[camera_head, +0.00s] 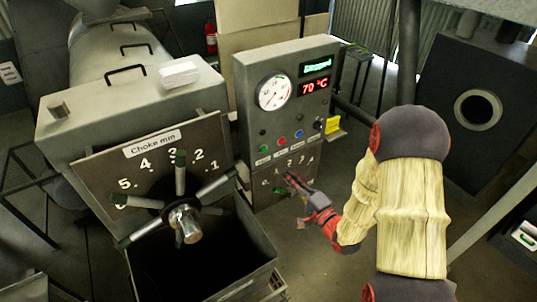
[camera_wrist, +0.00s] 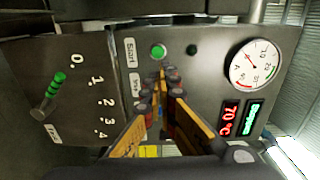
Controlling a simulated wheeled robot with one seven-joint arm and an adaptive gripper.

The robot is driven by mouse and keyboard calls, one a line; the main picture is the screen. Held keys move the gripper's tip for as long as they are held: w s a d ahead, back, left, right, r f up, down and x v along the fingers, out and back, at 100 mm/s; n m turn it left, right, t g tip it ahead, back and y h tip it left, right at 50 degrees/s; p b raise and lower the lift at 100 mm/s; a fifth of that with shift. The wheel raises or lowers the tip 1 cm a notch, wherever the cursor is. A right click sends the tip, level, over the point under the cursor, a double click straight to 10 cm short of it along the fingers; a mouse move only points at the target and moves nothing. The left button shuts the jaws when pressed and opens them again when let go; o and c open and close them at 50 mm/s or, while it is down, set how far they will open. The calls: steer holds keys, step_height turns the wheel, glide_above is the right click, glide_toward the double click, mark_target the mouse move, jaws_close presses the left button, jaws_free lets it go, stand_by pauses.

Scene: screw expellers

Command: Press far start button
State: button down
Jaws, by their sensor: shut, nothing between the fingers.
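The grey control panel (camera_head: 285,75) stands right of the choke wheel in the head view. Its green start button (camera_head: 263,149) is at the lower left of the panel face. In the wrist view the panel appears turned, and the round green button (camera_wrist: 158,51) sits beside a label reading "Start" (camera_wrist: 131,52). My gripper (camera_head: 291,178) is in front of the lower panel, below and right of that button in the head view. In the wrist view my gripper's fingertips (camera_wrist: 163,76) are together, empty, and close to the green button. I cannot tell whether they touch the panel.
A dial gauge (camera_head: 273,93) sits above the buttons. The green display (camera_head: 316,66) appears to read "Stopped"; the red display (camera_head: 313,86) shows 70 °C. A numbered scale with a green-banded lever (camera_wrist: 48,94) lies beside the gripper. The choke wheel (camera_head: 183,213) stands left.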

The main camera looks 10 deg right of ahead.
steer(key=p, duration=0.3)
glide_toward(264, 148)
steer(key=x, duration=0.5)
steer(key=shift+w+a+f, duration=0.1)
steer(key=shift+w+f, duration=0.05)
steer(key=shift+w, duration=0.05)
steer(key=shift+x, duration=0.75)
steer(key=shift+w+a+f+b, duration=0.2)
steer(key=shift+w+b, duration=0.2)
steer(key=shift+b, duration=0.2)
steer(key=shift+w+r+b, duration=0.1)
steer(key=shift+w+b, duration=0.15)
steer(key=shift+b, duration=0.05)
steer(key=shift+r, duration=0.25)
